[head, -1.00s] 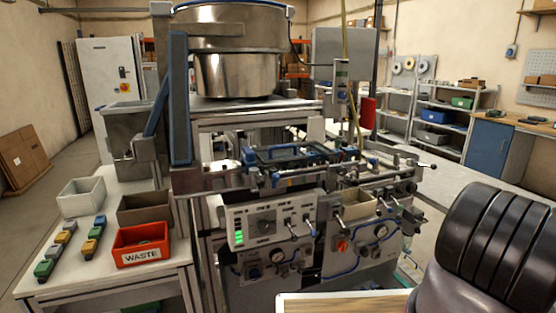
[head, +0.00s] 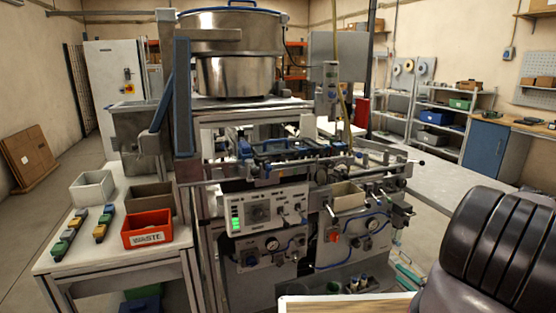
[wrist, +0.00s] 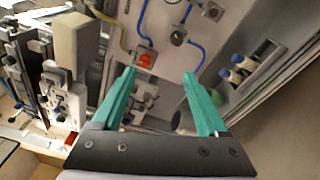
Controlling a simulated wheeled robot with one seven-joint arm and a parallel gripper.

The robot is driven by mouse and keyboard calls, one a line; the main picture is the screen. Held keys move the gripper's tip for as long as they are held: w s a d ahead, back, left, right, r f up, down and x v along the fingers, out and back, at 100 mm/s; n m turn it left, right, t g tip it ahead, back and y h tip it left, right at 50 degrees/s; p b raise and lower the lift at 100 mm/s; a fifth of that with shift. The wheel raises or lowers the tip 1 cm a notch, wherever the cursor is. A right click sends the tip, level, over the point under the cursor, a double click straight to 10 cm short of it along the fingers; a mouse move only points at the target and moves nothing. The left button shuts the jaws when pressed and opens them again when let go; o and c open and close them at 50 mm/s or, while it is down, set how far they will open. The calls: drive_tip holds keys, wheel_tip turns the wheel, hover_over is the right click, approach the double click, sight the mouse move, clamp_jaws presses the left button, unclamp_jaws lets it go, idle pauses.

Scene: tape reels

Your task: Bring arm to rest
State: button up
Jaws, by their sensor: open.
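My gripper (wrist: 164,78) shows in the wrist view with two green fingers spread apart and nothing between them. It faces the machine's lower front panel (wrist: 180,65), where a red knob (wrist: 146,60) and blue hoses are visible beyond the fingertips. In the head view my dark, ribbed arm (head: 500,245) fills the lower right corner.
The machine (head: 262,215) with a metal bowl (head: 232,50) on top stands in the middle. A table (head: 110,253) at left bears a red WASTE bin (head: 147,238), a white bin (head: 92,189) and small coloured parts. Shelves (head: 445,125) stand behind at right.

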drive_tip(key=w+a+r+n+g+y, duration=0.2)
drive_tip(key=w+r+n+g+y, duration=0.15)
drive_tip(key=r+n, duration=0.45)
drive_tip(key=w+a+r+n+g+y, duration=0.2)
drive_tip(key=w+r+n+g, duration=0.15)
drive_tip(key=r, duration=0.85)
drive_tip(key=s+a+r+n+g+h, duration=0.1)
drive_tip(key=a+r+n+g, duration=0.25)
drive_tip(key=r+n, duration=0.35)
drive_tip(key=s+a+r+n+g+h, duration=0.1)
drive_tip(key=s+a+r+n+g, duration=0.2)
drive_tip(key=r, duration=0.7)
drive_tip(key=s+a+r+n+t+h, duration=0.2)
drive_tip(key=s+a+r+n+h, duration=0.2)
drive_tip(key=s+r+n, duration=0.5)
drive_tip(key=s+a+r+n+t+h, duration=0.2)
drive_tip(key=s+a+r+n+h, duration=0.3)
drive_tip(key=s+r+n, duration=0.5)
wheel_tip(320, 180, up, 7)
drive_tip(key=s, duration=0.2)
drive_tip(key=shift+s+a+t+h, duration=0.15)
drive_tip(key=shift+s+t+h, duration=0.2)
drive_tip(key=shift+o, duration=0.3)
